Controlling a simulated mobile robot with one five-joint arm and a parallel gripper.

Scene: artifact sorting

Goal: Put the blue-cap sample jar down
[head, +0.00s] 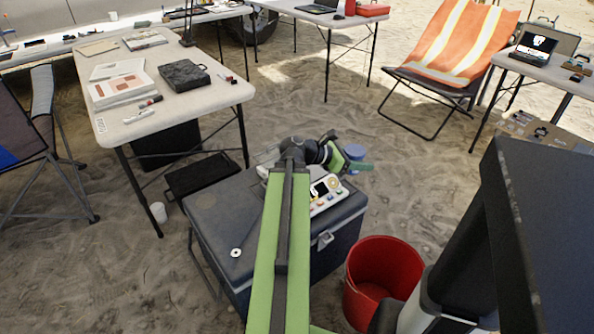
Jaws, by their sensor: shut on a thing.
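The sample jar's blue cap (355,152) shows at the end of my arm, near the middle of the head view. My gripper (356,163) has green fingers and is shut on the jar. The cap shows above the fingers; the jar's body is mostly hidden by them. The gripper is over or just beyond the far right part of the dark cooler (205,215); I cannot tell its height, or whether the jar touches anything.
On the cooler lie a white device with coloured buttons (325,194) and a small white disc (236,253). A red bucket (384,268) stands right of the cooler. A cluttered table (190,110) is at left, an orange folding chair (455,45) at back right. Sand between is open.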

